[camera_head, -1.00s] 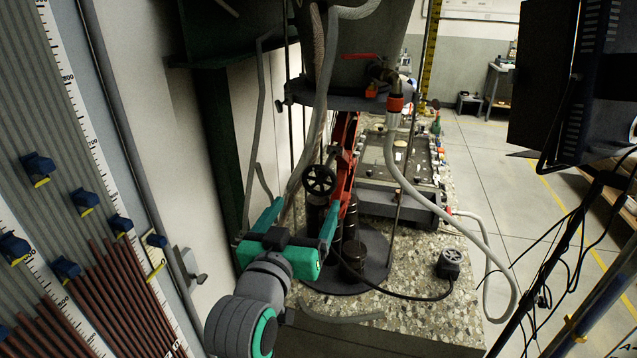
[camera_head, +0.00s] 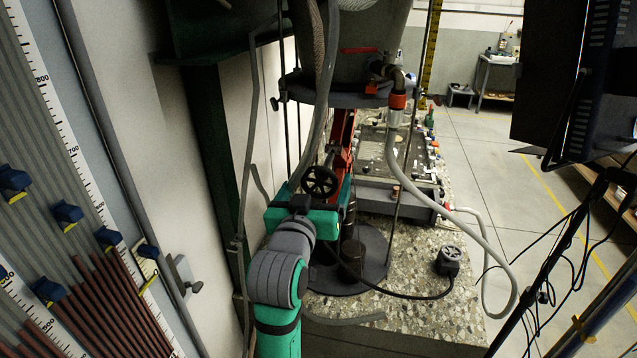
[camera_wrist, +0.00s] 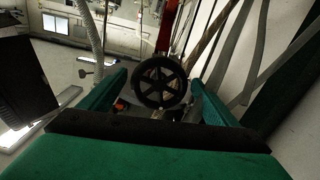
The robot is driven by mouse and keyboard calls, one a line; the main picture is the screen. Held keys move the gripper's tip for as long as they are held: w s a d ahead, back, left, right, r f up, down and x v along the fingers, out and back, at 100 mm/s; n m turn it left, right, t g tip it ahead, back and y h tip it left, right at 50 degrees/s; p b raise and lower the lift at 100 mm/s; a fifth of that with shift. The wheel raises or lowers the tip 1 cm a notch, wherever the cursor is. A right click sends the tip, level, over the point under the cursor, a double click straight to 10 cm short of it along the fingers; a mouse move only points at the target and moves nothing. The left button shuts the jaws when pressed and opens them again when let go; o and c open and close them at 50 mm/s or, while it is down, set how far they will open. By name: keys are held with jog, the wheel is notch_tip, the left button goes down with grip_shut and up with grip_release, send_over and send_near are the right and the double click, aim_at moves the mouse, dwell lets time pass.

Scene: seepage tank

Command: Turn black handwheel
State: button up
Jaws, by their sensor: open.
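The black spoked handwheel (camera_head: 320,181) is on the red jack-like stand (camera_head: 342,140) under the large grey vessel. In the wrist view the handwheel (camera_wrist: 160,82) shows face-on between the two teal fingers, near their tips. My gripper (camera_head: 318,187) is open, with a finger on either side of the wheel; it also fills the lower part of the wrist view (camera_wrist: 158,80). A gap shows between each finger and the rim in the wrist view. How deep the wheel sits between the fingers is hard to tell.
A grey hose (camera_head: 405,170) hangs to the right of the stand. Pale tubes and rods (camera_head: 246,150) run close on the left by the wall. A round dark base (camera_head: 350,262) stands below on the speckled slab (camera_head: 420,310), with a black cabled box (camera_head: 448,261).

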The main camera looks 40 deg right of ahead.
jog(key=shift+s, duration=0.15)
jog(key=shift+c, duration=1)
jog(key=shift+a, duration=0.15)
jog(key=c, duration=0.9)
jog(key=shift+o, duration=0.3)
jog(key=shift+m, duration=0.5)
jog(key=shift+c, duration=0.2)
jog(key=shift+o, duration=0.2)
jog(key=shift+m, duration=2.3)
